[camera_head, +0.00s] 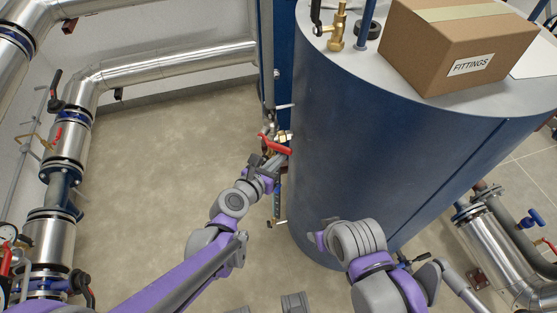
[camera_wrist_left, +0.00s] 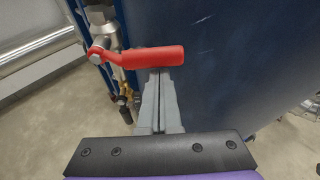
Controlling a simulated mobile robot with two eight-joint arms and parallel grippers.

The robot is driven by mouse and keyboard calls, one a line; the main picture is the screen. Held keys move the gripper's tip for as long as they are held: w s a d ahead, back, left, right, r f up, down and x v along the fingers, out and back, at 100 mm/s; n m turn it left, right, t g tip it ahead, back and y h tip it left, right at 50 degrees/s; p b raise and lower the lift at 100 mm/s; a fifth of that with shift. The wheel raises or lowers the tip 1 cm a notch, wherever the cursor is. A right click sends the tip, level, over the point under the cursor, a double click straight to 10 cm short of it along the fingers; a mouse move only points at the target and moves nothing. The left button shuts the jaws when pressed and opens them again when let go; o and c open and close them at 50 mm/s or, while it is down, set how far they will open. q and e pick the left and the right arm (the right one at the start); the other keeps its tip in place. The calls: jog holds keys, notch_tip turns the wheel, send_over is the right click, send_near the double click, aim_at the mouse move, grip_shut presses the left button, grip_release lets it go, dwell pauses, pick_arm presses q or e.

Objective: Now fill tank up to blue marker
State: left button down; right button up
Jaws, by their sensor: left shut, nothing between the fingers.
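The tank (camera_head: 350,165) is a large blue cylinder with a grey top. A valve with a red lever handle (camera_head: 275,146) sits at its left side, on thin pipework. In the left wrist view the red lever (camera_wrist_left: 150,58) lies roughly level across the picture, its pivot at the left end. My left gripper (camera_head: 271,163) is shut and empty, its tips just below the lever; in the left wrist view the fingertips (camera_wrist_left: 159,78) meet its lower edge, and I cannot tell if they touch. A thin vertical tube (camera_head: 277,200) runs below the valve. I cannot make out a blue marker.
A cardboard box marked FITTINGS (camera_head: 460,50) and a brass valve (camera_head: 338,28) stand on the tank top. Steel pipes with valves (camera_head: 62,150) line the left wall; another pipe (camera_head: 500,255) is at lower right. The floor (camera_head: 170,150) left of the tank is clear.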

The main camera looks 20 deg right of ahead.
aim_at(272, 142)
pick_arm(q)
jog(key=shift+r+n, duration=0.4)
dwell(0.3)
jog(key=shift+r+n+g+h, duration=0.5)
jog(key=shift+r+n+h, duration=0.1)
jog(key=shift+r+n, duration=0.4)
jog(key=n, duration=0.1)
jog(key=r+n+h, duration=0.1)
jog(key=r, duration=0.1)
jog(key=shift+w+a+r+n+g, duration=0.15)
jog(key=shift+w+a+n+g, duration=0.15)
jog(key=shift+w+a+n, duration=0.1)
jog(key=shift+r+h, duration=0.25)
jog(key=shift+h, duration=0.05)
jog(key=shift+w+a+r, duration=0.25)
jog(key=shift+r, duration=0.2)
jog(key=shift+w+a+r+p, duration=0.4)
jog(key=shift+a+r, duration=0.05)
jog(key=shift+r, duration=0.05)
